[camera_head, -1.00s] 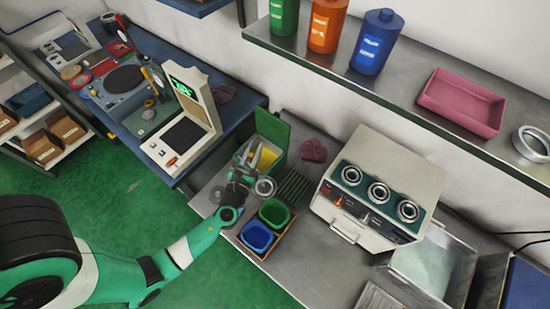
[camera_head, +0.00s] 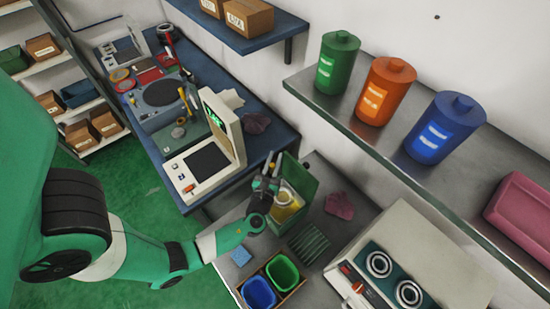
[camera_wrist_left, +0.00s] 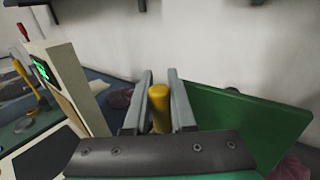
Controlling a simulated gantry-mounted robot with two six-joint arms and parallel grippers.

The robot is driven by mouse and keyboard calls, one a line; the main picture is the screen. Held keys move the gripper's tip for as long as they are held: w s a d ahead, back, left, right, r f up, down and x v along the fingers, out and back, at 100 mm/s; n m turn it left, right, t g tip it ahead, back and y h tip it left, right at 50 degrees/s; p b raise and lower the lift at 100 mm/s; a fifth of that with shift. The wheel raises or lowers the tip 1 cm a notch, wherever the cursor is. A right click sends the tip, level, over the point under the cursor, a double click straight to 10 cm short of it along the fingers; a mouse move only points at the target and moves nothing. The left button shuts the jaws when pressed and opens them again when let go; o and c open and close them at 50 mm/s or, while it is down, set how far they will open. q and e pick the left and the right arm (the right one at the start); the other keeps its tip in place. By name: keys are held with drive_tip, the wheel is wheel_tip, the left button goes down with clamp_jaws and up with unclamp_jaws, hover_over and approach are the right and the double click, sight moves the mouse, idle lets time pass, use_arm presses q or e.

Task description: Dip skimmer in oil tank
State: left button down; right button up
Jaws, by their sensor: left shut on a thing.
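The oil tank, a green box with its lid standing open (camera_head: 302,178), is on the grey bench, with yellowish contents (camera_head: 286,205) inside. My left gripper (camera_head: 271,172) is upright at the tank's left side, close over its opening. In the left wrist view it is shut on a yellow handle (camera_wrist_left: 160,108), which I take to be the skimmer's. The skimmer's lower end is hidden by the gripper and tank, so I cannot tell how deep it is. The green lid (camera_wrist_left: 248,125) stands to the right in the left wrist view. My right gripper is in neither current view.
A beige device with a green screen (camera_head: 222,130) stands close left of the tank. A green bin (camera_head: 283,272) and a blue bin (camera_head: 259,292) sit in front. A dark ribbed rack (camera_head: 308,243) and pink cloth (camera_head: 339,205) lie to the right.

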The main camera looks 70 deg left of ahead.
use_arm(q)
wheel_tip(320, 180, down, 14)
drive_tip(key=b, duration=1.3)
use_arm(e)
wheel_tip(320, 180, down, 14)
drive_tip(key=shift+r, duration=0.15)
use_arm(q)
drive_tip(key=shift+f, duration=0.1)
idle(1.2)
